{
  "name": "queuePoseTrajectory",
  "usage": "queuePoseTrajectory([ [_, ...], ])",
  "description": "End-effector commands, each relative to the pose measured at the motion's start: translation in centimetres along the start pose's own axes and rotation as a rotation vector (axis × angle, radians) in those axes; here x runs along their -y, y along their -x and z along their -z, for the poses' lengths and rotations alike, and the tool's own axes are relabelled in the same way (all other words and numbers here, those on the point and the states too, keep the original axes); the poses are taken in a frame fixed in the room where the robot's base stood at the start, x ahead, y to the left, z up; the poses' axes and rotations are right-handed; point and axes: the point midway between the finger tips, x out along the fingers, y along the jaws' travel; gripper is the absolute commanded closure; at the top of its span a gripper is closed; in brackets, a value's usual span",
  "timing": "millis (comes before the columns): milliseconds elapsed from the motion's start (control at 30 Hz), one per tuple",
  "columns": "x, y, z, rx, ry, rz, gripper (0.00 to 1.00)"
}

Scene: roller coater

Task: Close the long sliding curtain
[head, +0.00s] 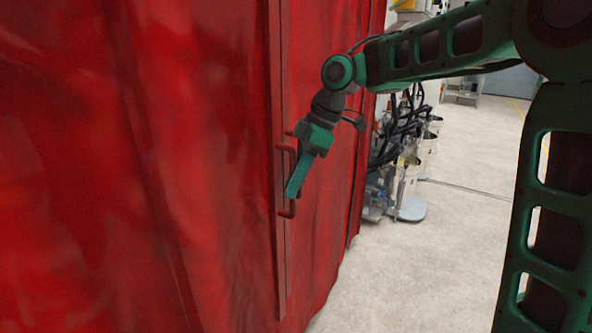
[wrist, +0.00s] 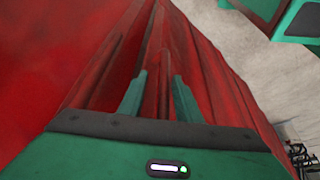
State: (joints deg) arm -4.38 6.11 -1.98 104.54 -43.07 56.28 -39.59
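The long red curtain (head: 190,160) fills the left half of the head view, hanging in folds. A vertical red bar (head: 283,240) runs down it, with a red D-shaped handle (head: 280,180) on it. More red curtain (head: 325,215) hangs to the right of the bar. My gripper (head: 292,190) points down at the handle and partly covers it. In the wrist view my gripper (wrist: 160,76) has its two green fingers apart, with a red strip between them and gaps beside it. Whether the fingers touch the handle cannot be told. The curtain (wrist: 80,50) also shows there.
Right of the curtain stand containers (head: 408,200) with black hoses (head: 400,125). The pale concrete floor (head: 440,260) is open in front of them. A grey unit (head: 505,80) stands far back.

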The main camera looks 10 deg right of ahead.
Motion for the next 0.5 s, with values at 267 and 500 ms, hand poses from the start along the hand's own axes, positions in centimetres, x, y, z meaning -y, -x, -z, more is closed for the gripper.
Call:
queuePoseTrajectory([
  [267, -0.3, 4.4, -0.1, -0.001, -0.002, -0.005, 0.69],
  [500, -0.4, 8.5, -0.1, -0.001, -0.002, -0.006, 0.69],
])
